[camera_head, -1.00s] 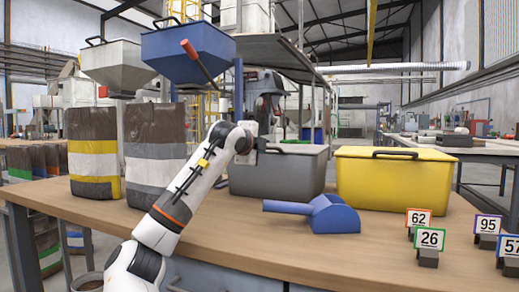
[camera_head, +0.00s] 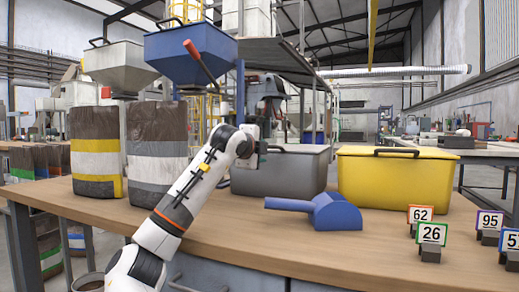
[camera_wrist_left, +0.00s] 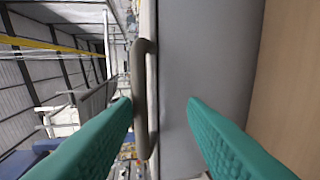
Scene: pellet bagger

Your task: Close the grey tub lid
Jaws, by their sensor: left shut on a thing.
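The grey tub (camera_head: 285,173) stands on the bench with its grey lid (camera_head: 310,149) lying on top, looking level and closed in the head view. My left gripper (camera_head: 263,150) is at the lid's left side, by its dark handle. In the left wrist view, the green fingertips of my left gripper (camera_wrist_left: 162,104) stand either side of the handle (camera_wrist_left: 147,98) and the lid's edge. The gripper is shut on the lid by its handle, though a gap shows beside one finger. My right gripper is out of view.
A blue scoop (camera_head: 335,212) lies in front of the tub. A yellow tub (camera_head: 385,183) stands to the right, number cards (camera_head: 431,235) farther right. Two filled bags (camera_head: 157,140) stand left under a grey hopper (camera_head: 117,67) and a blue hopper (camera_head: 190,52).

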